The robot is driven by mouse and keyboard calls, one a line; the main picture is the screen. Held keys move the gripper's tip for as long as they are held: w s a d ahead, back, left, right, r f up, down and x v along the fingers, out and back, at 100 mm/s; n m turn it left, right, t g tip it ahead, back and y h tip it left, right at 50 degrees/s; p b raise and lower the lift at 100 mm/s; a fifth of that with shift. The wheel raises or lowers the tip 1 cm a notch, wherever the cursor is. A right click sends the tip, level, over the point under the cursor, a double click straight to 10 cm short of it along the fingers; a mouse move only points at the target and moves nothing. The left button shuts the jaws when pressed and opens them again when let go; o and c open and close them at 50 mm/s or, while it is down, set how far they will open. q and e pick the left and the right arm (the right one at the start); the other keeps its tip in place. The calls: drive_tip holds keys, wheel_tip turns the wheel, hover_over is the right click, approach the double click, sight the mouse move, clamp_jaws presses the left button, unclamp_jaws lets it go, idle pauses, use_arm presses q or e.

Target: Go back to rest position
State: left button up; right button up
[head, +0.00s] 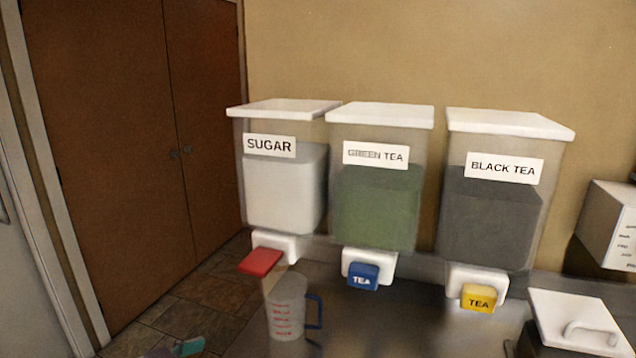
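Neither gripper shows clearly. A small teal and grey piece (178,348) at the bottom edge, left of centre, may be the tip of my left gripper; too little of it shows to tell whether it is open or shut. My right gripper is out of view. A clear measuring cup (286,308) with red marks and a blue handle stands upright below the sugar bin's red tap. It looks empty, and no gripper is seen touching it.
Bins labelled SUGAR (285,190), GREEN TEA (377,205) and BLACK TEA (490,220) stand in a row, with red (261,262), blue (363,277) and yellow (478,298) taps. A white handled lid (578,322) and a white box (608,225) are at right. Brown doors (110,140) stand left.

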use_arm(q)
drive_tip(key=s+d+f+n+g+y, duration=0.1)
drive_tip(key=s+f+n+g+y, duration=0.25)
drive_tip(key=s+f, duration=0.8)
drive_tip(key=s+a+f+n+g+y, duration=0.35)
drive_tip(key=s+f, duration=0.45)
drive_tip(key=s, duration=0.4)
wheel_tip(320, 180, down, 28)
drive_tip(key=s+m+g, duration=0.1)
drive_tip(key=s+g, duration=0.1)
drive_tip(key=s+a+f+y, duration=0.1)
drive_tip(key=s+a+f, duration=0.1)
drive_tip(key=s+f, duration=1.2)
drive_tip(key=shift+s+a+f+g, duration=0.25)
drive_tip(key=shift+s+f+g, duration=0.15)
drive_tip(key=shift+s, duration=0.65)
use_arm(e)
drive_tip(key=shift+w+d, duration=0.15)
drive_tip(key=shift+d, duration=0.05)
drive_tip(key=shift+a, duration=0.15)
